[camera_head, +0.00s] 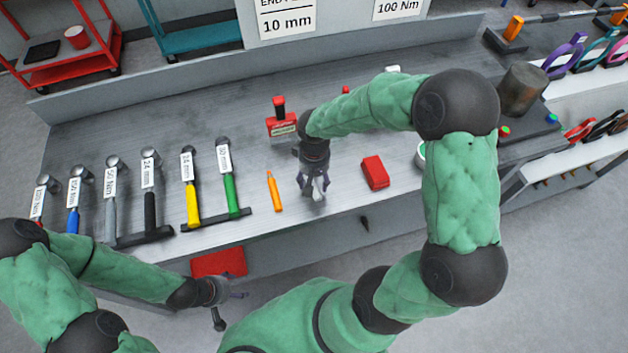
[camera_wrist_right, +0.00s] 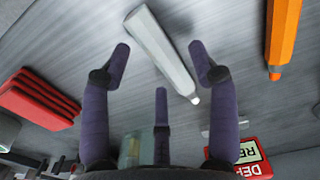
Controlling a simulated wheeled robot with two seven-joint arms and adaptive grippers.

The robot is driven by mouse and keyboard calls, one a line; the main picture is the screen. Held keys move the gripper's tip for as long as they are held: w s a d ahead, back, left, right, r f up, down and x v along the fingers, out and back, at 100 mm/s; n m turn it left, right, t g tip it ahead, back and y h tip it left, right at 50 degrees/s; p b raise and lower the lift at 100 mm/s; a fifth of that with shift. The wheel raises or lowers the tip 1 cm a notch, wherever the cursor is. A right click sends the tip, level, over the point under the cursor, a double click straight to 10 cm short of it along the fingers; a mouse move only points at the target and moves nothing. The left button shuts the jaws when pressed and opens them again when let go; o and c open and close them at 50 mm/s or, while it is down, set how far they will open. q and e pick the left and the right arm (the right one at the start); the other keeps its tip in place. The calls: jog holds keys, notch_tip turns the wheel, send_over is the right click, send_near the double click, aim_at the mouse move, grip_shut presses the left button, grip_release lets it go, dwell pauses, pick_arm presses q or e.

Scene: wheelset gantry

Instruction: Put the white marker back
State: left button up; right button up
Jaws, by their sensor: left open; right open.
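The white marker (camera_wrist_right: 160,50) lies on the grey bench. In the right wrist view it runs slantwise between the spread fingers of my right gripper (camera_wrist_right: 160,52), which is open and empty. In the head view the right gripper (camera_head: 313,184) is over the marker (camera_head: 319,188), hiding much of it. Whether a finger touches it I cannot tell. My left gripper (camera_head: 237,295) is open and empty, low in front of the bench, away from the marker.
An orange marker (camera_head: 273,190) lies left of the right gripper, a red block (camera_head: 375,172) to its right. A red labelled stand (camera_head: 281,122) is behind. Torque wrenches with coloured handles (camera_head: 192,203) line the left of the bench (camera_head: 330,235). A dark cylinder (camera_head: 522,88) stands at right.

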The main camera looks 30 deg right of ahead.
aim_at(314, 183)
notch_tip(314, 183, up, 10)
jog(key=shift+r, duration=0.25)
dwell(0.3)
